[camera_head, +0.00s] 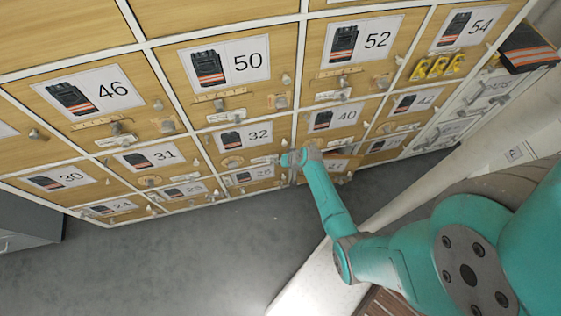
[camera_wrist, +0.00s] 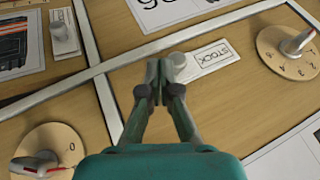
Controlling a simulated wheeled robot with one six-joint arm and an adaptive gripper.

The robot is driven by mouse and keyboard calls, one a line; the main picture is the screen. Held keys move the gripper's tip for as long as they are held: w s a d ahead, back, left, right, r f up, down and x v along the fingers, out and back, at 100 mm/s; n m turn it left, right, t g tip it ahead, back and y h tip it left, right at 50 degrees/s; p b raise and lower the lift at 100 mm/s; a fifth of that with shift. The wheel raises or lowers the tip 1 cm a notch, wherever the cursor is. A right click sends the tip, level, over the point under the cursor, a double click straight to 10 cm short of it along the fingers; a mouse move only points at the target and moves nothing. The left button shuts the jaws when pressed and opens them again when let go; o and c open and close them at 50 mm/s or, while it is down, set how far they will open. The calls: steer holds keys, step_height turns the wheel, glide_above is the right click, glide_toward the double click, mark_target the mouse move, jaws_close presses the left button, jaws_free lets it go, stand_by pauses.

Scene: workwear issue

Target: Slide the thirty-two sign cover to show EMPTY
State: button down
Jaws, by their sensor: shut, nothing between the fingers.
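The locker door numbered 32 (camera_head: 225,148) is in the middle of the head view, with a photo label, a round dial and a white sign (camera_head: 264,159) low on its right. In the wrist view the white sign (camera_wrist: 214,56) reads STOCK, with a grey knob (camera_wrist: 178,66) at its left end. My gripper (camera_wrist: 154,72) is shut and empty, its fingertips just left of the knob. I cannot tell whether they touch it. In the head view my gripper (camera_head: 290,159) is at the door's lower right edge, small and partly hidden by my wrist.
Doors with similar signs, dials and knobs surround it, such as 40 (camera_head: 340,122), 31 (camera_head: 140,163) and 50 (camera_head: 232,77). A dial (camera_wrist: 287,51) is right of the sign, another (camera_wrist: 48,151) at lower left. Yellow items (camera_head: 437,67) sit at upper right. Grey floor lies below.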

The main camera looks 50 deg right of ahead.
steer(key=w+a, duration=0.3)
steer(key=a, duration=0.2)
steer(key=shift+w+a, duration=0.15)
steer(key=shift+w, duration=0.15)
